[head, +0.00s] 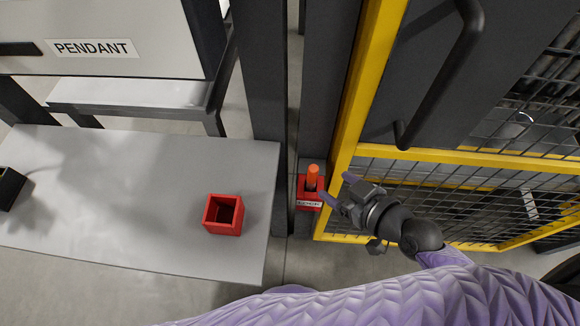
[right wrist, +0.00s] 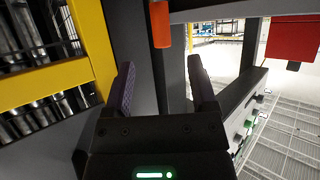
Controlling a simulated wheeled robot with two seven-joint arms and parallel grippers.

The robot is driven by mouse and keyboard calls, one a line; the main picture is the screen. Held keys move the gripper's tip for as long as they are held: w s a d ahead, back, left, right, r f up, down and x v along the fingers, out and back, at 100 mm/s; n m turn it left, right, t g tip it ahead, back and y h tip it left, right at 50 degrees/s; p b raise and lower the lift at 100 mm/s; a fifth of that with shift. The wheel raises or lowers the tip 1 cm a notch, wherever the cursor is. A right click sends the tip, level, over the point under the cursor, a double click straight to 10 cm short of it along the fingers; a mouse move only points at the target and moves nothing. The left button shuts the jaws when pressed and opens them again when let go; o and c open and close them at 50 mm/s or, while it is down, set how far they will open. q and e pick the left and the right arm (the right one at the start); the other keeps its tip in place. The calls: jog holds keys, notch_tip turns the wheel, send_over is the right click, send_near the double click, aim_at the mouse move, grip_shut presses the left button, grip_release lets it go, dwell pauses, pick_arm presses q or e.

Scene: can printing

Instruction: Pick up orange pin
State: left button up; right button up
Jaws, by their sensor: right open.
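The orange pin (head: 313,175) stands upright in a small red holder (head: 308,194) with a label on its front, mounted by the dark post beside the yellow frame. My left gripper is not in view.
A grey table (head: 130,190) at left holds an open red box (head: 223,214). A black object (head: 10,187) sits at its left edge. A yellow-framed mesh fence (head: 440,156) with a dark handle (head: 445,75) stands right of the holder. A cabinet marked PENDANT (head: 100,25) is at top left.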

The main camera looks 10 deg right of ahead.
aim_at(309, 171)
jog(key=b+x, duration=0.2)
jog(key=x, duration=0.7)
jog(key=shift+f+b, duration=0.15)
jog(key=shift+b, duration=0.2)
jog(key=shift+w+a, duration=0.2)
jog(key=c, duration=0.9)
grip_shut()
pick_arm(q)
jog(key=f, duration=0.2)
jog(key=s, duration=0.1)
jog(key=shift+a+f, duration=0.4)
